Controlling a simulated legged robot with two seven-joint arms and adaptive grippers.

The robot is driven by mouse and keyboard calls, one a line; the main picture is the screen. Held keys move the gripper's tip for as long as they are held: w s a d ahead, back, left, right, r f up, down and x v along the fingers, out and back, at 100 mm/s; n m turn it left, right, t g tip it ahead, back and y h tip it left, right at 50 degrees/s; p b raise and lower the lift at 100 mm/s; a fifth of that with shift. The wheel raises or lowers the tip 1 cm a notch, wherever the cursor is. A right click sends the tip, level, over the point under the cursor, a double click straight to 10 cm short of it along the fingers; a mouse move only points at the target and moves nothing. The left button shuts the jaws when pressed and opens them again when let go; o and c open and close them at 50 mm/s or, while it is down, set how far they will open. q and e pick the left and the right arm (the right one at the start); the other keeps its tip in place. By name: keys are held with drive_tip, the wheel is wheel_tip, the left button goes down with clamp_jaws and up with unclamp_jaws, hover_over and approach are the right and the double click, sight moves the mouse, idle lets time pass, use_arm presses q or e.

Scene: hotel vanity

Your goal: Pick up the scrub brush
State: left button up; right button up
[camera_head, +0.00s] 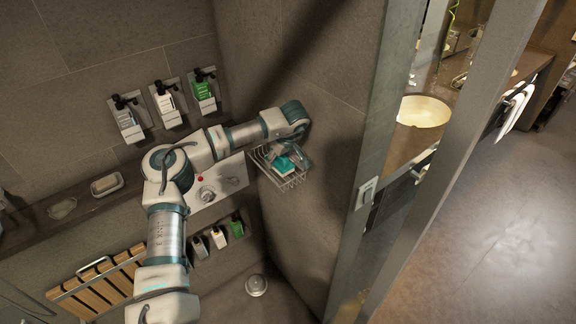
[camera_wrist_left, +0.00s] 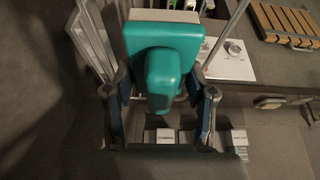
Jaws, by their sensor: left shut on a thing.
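The scrub brush (camera_head: 284,165) is teal with a pale bristle side. It is at the wire basket (camera_head: 291,182) on the shower wall. My left gripper (camera_head: 293,156) reaches in from above and is shut on the brush. In the left wrist view the brush (camera_wrist_left: 163,45) fills the upper middle, its rounded grip between the two fingers of my left gripper (camera_wrist_left: 160,88). I cannot tell whether the brush still touches the basket floor. My right gripper is not in view.
Wall dispensers (camera_head: 169,104) hang at the upper left. A soap dish (camera_head: 107,185) sits on the ledge beside my arm. A slatted wooden seat (camera_head: 103,283) is at the lower left. An upright door frame (camera_head: 376,160) stands right of the basket, with a sink (camera_head: 424,111) beyond.

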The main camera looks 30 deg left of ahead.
use_arm(q)
drive_tip(key=r, duration=0.1)
drive_tip(key=s+r, duration=0.1)
drive_tip(key=r, duration=0.1)
drive_tip(key=shift+a+r+b, duration=0.15)
drive_tip(key=shift+r+b, duration=0.15)
drive_tip(key=s+a+b, duration=0.1)
drive_tip(key=s+a, duration=0.2)
drive_tip(key=s, duration=0.5)
drive_tip(key=s+a, duration=0.4)
drive_tip(key=s, duration=0.5)
drive_tip(key=shift+s+b, duration=0.15)
drive_tip(key=shift+b, duration=0.2)
